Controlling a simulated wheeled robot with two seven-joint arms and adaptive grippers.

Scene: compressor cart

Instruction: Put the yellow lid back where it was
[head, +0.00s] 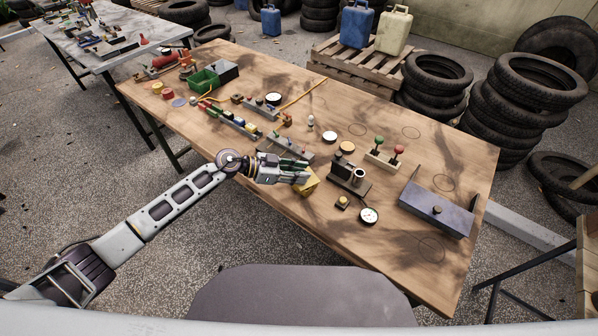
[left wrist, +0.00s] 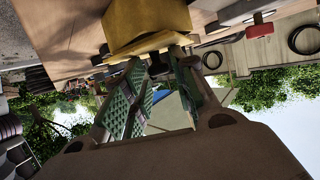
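A yellow box (head: 308,188) stands on the wooden table just beyond my left gripper (head: 303,178), which partly hides it. In the left wrist view, turned nearly upside down, the yellow box (left wrist: 148,18) fills the top. The yellow lid (left wrist: 140,47) is a thin plate against its top side, with a dark knob (left wrist: 158,66). My left gripper's green-padded fingers (left wrist: 160,68) come together at the tips on both sides of this knob and appear shut on it. Whether a small gap lies between lid and box cannot be told. My right gripper is not in view.
A small yellow piece with a dark top (head: 342,203), a dial gauge (head: 369,216) and a dark fixture with a cylinder (head: 350,178) stand right of the gripper. A grey-blue box (head: 437,212) is farther right. The table's front edge is bare.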

